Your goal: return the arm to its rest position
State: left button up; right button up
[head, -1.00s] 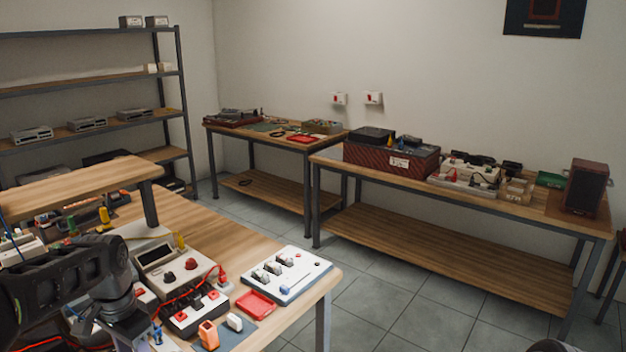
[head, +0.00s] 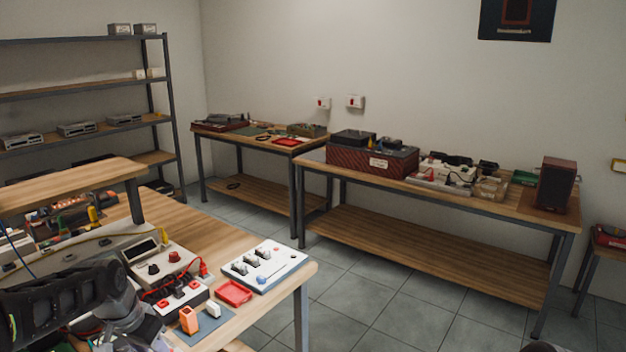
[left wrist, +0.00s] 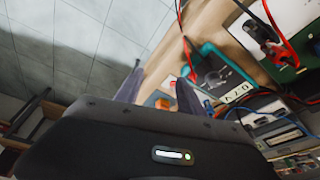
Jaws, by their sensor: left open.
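My left arm (head: 75,303) reaches in from the left edge of the head view, low over the near workbench (head: 205,235). My left gripper (left wrist: 160,92) shows in the left wrist view with its two dark fingers apart. Nothing is held between them; an orange block lies beyond, on the bench. In the head view the gripper's fingertips are hidden or cut off at the bottom edge. My right gripper is not in view.
On the near bench by the arm are a meter box (head: 161,258), a white switch panel (head: 264,266), a red tray (head: 234,292) and an orange block (head: 189,319). A raised wooden shelf (head: 70,182) stands behind the arm.

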pick_arm(q)
jog(key=s+d+f+n+t+h, duration=0.2)
jog(key=d+f+n+h, duration=0.1)
jog(key=d+f, duration=1.4)
jog(key=s+d+f+g, duration=0.1)
jog(key=s+d+f, duration=0.2)
jog(key=s+f, duration=0.2)
jog(key=s+d+f+n+g, duration=0.1)
jog(key=s+d+f, duration=0.3)
jog(key=s, duration=0.7)
jog(key=s+d+f+g, duration=0.2)
jog(key=s+d+f, duration=0.2)
jog(key=s, duration=0.5)
notch_tip(320, 180, down, 3)
jog(key=shift+r+n+g+h, duration=0.1)
jog(key=shift+n+g+h, duration=0.2)
jog(key=shift+h, duration=0.1)
